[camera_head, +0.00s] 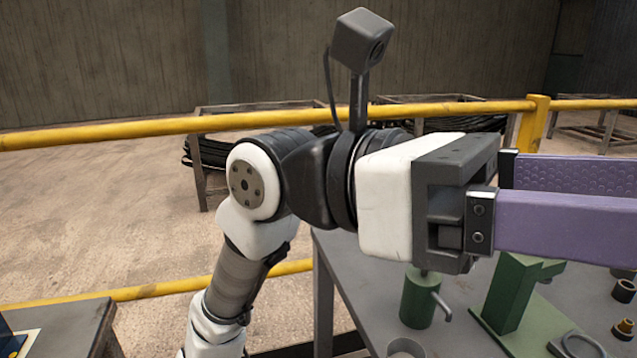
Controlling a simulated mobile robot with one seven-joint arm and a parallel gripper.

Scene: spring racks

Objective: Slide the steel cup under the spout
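My gripper (622,193) reaches in from the left above the table. Its two purple fingers stand apart, and their tips run off the right edge, so anything between the tips is hidden. A grey round rim (405,347), possibly the steel cup, is cut off by the bottom edge. Another grey ring-like shape (580,343) lies at the lower right, also cut off. A green cylinder (418,298) carries a bent grey tube (441,306) that may be the spout. I cannot tell for certain which thing is the cup.
A green angled stand (512,292) on a green base plate stands right of the cylinder. Small dark and brass-coloured rings (624,290) lie at the right on the grey table (350,272). A yellow rail (110,132) and racks are behind. Another table is at lower left.

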